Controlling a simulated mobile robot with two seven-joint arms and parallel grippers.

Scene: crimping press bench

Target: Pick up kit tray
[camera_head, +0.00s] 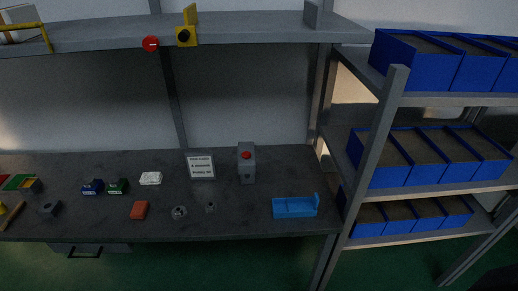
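The kit tray appears to be the light blue shallow tray (294,208) near the right end of the dark workbench. It lies flat, with a raised part at its right end. Nothing touches it, and I cannot make out any parts in it. Neither of my grippers is in view.
A grey box with a red button (246,165) and a white sign (201,167) stand behind the tray. Small parts, including a red block (139,210), lie to the left on the workbench (240,222). A rack of blue bins (385,175) stands close on the right.

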